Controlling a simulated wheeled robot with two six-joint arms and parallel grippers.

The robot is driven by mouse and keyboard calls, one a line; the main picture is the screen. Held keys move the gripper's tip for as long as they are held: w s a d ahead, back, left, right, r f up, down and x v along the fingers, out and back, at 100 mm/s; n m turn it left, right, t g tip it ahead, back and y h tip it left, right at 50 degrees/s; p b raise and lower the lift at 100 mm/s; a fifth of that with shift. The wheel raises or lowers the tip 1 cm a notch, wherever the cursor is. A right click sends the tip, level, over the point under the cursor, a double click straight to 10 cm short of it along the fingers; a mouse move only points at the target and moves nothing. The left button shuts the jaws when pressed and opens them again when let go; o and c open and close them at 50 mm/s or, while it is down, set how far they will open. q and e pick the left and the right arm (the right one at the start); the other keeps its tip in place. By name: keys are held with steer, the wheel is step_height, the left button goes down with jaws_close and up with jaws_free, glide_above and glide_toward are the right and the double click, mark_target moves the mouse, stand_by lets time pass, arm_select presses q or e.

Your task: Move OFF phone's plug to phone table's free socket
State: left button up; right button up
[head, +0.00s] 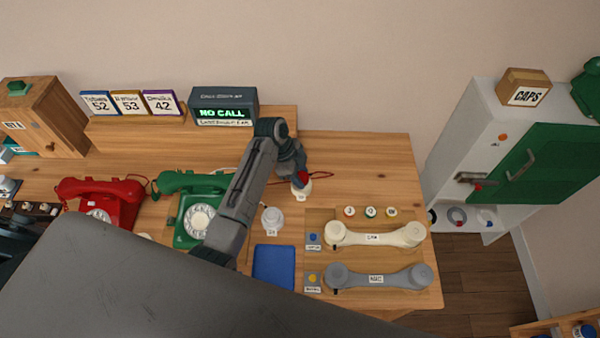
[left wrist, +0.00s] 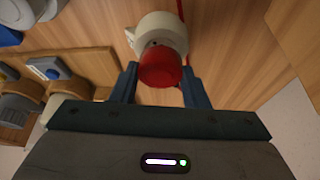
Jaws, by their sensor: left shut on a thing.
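My left gripper (head: 302,179) is shut on a red plug (left wrist: 160,68), which sits at a cream round socket-like piece (head: 301,192). In the left wrist view the fingers (left wrist: 160,86) flank the red plug, and the cream piece (left wrist: 158,30) is just beyond it. I cannot tell whether the plug is seated in it. A thin red cord (head: 325,174) runs near the gripper. A red dial phone (head: 103,206) and a green dial phone (head: 190,210) stand on the left of the wooden table (head: 365,160). My right gripper is not visible.
A pale labelled round piece (head: 272,220) and a blue pad (head: 273,267) lie nearby. Cream (head: 375,235) and grey (head: 378,278) handsets lie at the right. The display (head: 223,107) reads NO CALL. A white cabinet (head: 465,145) with a green door stands right. The table's back right is clear.

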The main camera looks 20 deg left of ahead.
arm_select(q)
steer(key=shift+f+b, duration=0.3)
steer(key=shift+f, duration=0.4)
steer(key=shift+r, duration=0.1)
steer(key=o, duration=1)
steer(key=shift+c, duration=0.2)
steer(key=b+v, duration=0.2)
steer(key=v, duration=0.8)
steer(key=shift+r+b, duration=0.35)
steer(key=shift+b, duration=0.05)
steer(key=shift+a+f, duration=0.1)
steer(key=shift+a, duration=0.05)
